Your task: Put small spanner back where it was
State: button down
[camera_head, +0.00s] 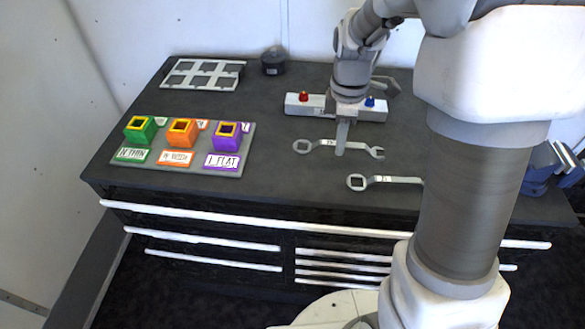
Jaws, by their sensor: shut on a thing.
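Two grey spanners are near the front right of the dark bench top. The farther one, which I take as the small spanner (312,147), has a ring end at left and an open jaw at right. My gripper (342,150) points down and is shut on the middle of its handle. I cannot tell whether this spanner touches the bench or is just above it. The nearer spanner (385,180) lies in front of it to the right, and my arm hides its right end. Both handles carry small labels that are too small to read.
A light bar (305,107) with a red and a blue knob stands behind my gripper. A grey board (190,165) at left holds green, orange and purple square blocks. A pale tray (203,75) and a dark round pot (273,62) are at the back. Blue equipment (548,165) is at right.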

send_over(294, 173)
notch_tip(294, 173, down, 6)
jog(key=shift+f+p, duration=0.1)
jog(key=shift+p, duration=0.3)
jog(key=shift+f, duration=1.9)
jog(key=shift+f, duration=0.2)
jog(key=c, duration=0.8)
grip_release()
jog(key=shift+o, duration=0.2)
